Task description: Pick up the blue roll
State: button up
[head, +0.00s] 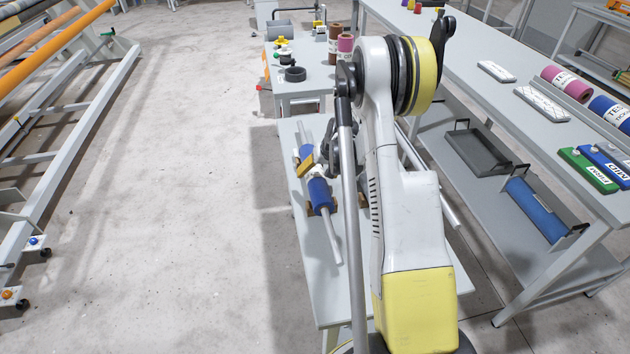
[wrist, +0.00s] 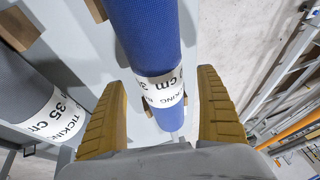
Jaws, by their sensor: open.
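The blue roll (wrist: 140,35) lies on a pale core tube, with a white band printed "TICKING" and "cm". In the head view the blue roll (head: 319,193) lies lengthwise on the low grey table, partly hidden by my gripper and arm. My gripper (wrist: 163,82) is open, its two yellow fingers on either side of the roll near the label.
A grey roll labelled "TICKING 35 cm" (wrist: 40,112) lies beside the blue one. Wooden blocks (wrist: 17,27) stand on the table. A bench (head: 470,105) with rolls and cases stands right. A small table (head: 300,84) stands behind.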

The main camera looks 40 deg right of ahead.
jog(key=x, duration=0.3)
jog(key=shift+b, duration=0.35)
jog(key=shift+r, duration=0.15)
jog(key=c, duration=1.5)
jog(key=shift+r, duration=0.1)
